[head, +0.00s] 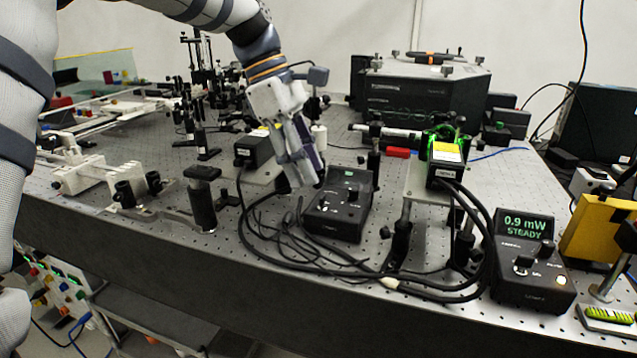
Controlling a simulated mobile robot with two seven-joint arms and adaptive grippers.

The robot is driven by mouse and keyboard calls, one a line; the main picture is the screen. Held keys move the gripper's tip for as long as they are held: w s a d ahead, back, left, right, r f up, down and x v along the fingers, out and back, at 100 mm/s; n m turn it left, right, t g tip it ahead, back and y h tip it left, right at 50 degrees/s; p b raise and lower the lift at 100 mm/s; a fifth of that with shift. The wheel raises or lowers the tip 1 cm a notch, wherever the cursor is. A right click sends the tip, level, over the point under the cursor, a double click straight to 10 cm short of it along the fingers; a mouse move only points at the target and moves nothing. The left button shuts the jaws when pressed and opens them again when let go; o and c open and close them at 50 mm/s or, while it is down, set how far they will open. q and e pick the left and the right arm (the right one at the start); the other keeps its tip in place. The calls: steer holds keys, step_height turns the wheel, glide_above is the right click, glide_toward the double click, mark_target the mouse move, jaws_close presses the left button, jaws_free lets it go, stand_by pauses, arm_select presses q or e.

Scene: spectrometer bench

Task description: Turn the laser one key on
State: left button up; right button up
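A black control box (340,206) with a small green display, a dark knob and a switch stands on the bench near the middle. A second black box (532,268) at the right reads "0.9 mW STEADY" and has a knob, a key-like switch and a lit yellowish button. I cannot read which box is laser one. My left gripper (308,182) points down just left of and above the middle box, apart from its switch as far as I can tell. Its fingers look close together, but the angle hides the gap. My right gripper is not in view.
Thick black cables (262,240) loop in front of and around the middle box. A laser head (445,160) with green glow stands on a raised mount to the right. Posts and optics crowd the left; a large black instrument (425,90) stands behind.

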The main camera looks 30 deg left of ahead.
mark_target(323, 194)
arm_select(q)
steer(key=x, duration=0.4)
steer(key=shift+w+d+f, duration=0.15)
steer(key=shift+f, duration=0.1)
jaws_close()
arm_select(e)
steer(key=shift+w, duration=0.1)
